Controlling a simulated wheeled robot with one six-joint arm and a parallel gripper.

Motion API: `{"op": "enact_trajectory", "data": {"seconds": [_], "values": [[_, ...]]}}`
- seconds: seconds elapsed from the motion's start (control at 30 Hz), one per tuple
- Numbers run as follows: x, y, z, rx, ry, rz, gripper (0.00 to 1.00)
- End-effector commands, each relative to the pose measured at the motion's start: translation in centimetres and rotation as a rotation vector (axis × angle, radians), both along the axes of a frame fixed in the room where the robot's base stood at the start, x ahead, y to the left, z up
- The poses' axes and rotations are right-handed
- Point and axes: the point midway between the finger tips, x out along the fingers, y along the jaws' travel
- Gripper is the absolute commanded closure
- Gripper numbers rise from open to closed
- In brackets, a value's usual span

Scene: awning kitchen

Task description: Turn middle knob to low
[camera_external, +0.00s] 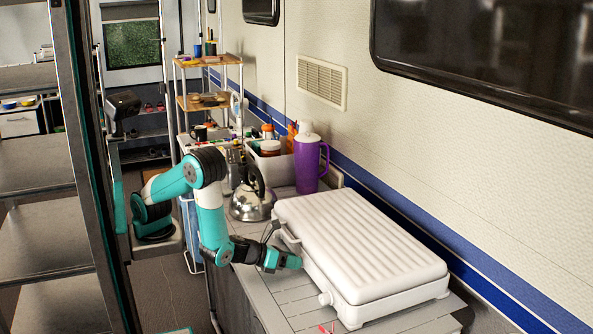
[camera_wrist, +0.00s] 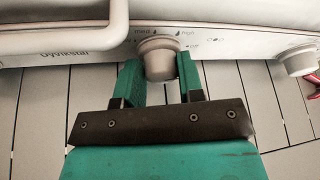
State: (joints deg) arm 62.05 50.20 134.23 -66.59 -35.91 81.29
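The white griddle (camera_external: 360,252) has a ribbed lid and lies on the counter's grey slatted surface. In the wrist view a round pale knob (camera_wrist: 160,56) is on its front panel, with small printed marks around it. My gripper (camera_wrist: 161,75) reaches this knob, with one green finger on each side of it. The fingers are close to the knob's sides; I cannot tell whether they touch it. The knob's pointer is not clear. In the external view my gripper (camera_external: 298,262) is at the griddle's front and hides this knob. A second knob (camera_external: 325,298) is further right, also in the wrist view (camera_wrist: 299,60).
A white handle (camera_wrist: 62,27) sticks out from the griddle, left of the gripped-at knob. A steel kettle (camera_external: 251,202) and a purple jug (camera_external: 307,165) stand behind the griddle. A red object (camera_external: 326,329) lies at the counter's near edge. The wall (camera_external: 450,130) runs behind.

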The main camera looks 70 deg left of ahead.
Motion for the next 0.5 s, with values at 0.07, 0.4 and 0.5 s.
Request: {"op": "enact_trajectory", "data": {"seconds": [0.07,0.4,0.5], "values": [[0.09,-0.15,0.03,-0.005,-0.003,-0.003,0.89],[0.17,-0.07,-0.59,-0.210,-0.006,-0.002,0.89],[0.17,-0.05,-0.33,-0.259,-0.007,-0.004,0.89]]}}
